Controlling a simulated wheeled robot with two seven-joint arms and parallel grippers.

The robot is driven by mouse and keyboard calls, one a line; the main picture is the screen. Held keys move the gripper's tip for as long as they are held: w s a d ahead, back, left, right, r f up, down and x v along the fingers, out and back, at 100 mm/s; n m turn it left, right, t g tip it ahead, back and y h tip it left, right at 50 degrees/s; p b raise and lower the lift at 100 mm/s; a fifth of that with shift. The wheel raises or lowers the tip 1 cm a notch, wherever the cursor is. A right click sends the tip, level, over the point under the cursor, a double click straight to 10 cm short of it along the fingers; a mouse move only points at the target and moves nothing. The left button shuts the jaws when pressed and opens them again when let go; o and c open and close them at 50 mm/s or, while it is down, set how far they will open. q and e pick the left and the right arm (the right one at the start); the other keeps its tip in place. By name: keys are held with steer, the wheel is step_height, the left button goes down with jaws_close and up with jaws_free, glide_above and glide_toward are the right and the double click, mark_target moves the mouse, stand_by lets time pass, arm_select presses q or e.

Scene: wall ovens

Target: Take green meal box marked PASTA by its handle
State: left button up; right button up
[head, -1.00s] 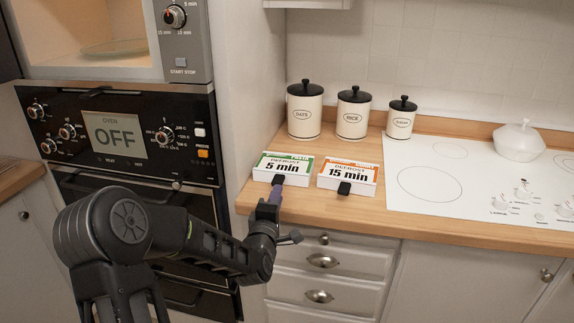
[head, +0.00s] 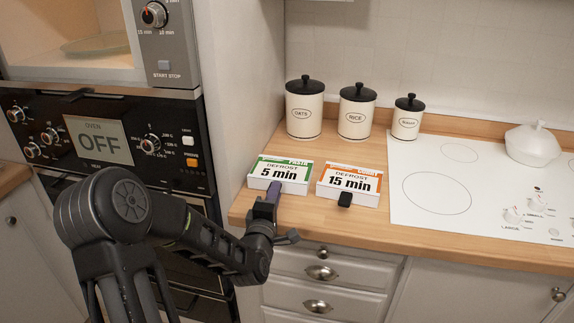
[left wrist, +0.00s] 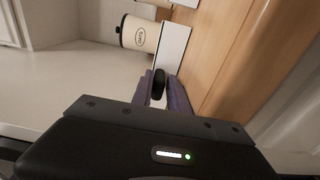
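The green meal box marked PASTA (head: 280,173) lies on the wooden counter, its label reading "DEFROST 5 min". In the head view its handle is hidden behind my left gripper (head: 272,196), which is at the box's front edge. In the left wrist view the box's white side (left wrist: 174,48) and black handle (left wrist: 158,84) show. The purple fingers of my left gripper (left wrist: 162,92) stand either side of the handle, with a gap between them. I cannot tell whether they touch it. My right gripper is not in view.
An orange meal box (head: 349,180) reading "15 min" lies close on the right, its black handle facing front. Canisters for oats (head: 304,110), rice (head: 356,113) and a smaller one (head: 407,119) stand behind. A white hob (head: 440,185) is at right; the oven panel (head: 100,140) is at left.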

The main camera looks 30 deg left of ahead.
arm_select(q)
steer(key=shift+s+r, duration=0.15)
steer(key=shift+c, duration=0.2)
stand_by(0.3)
jaws_close()
stand_by(1.2)
